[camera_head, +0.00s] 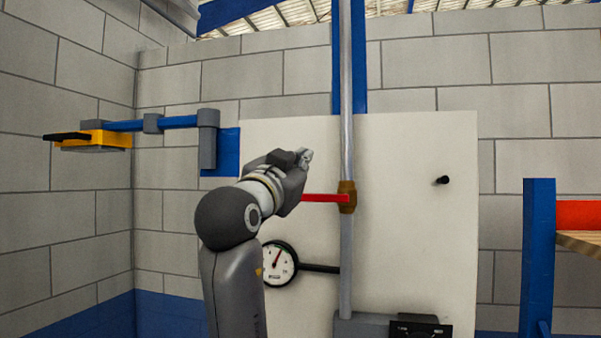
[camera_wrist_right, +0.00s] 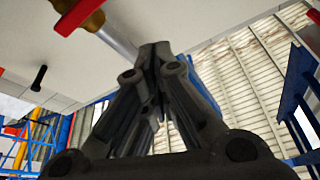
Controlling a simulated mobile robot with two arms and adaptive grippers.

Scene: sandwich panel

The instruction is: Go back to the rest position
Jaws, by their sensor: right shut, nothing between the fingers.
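My right gripper (camera_head: 303,158) is raised in front of the white panel (camera_head: 420,150), left of the vertical pipe (camera_head: 346,90). It is shut and empty. In the right wrist view the fingers of the right gripper (camera_wrist_right: 157,52) meet at their tips with nothing between them. The red valve lever (camera_head: 322,198) on its brass body (camera_head: 347,197) lies level, pointing left, just below and right of the gripper in the head view. In the right wrist view the red lever (camera_wrist_right: 78,14) shows at the top left, apart from the fingers. My left gripper is not in view.
A round gauge (camera_head: 279,263) sits below the lever. A black knob (camera_head: 442,180) sticks out of the panel at right. A yellow device (camera_head: 95,140) on a blue wall arm stands out at left. A blue post (camera_head: 538,255) and shelf (camera_head: 578,240) stand at far right.

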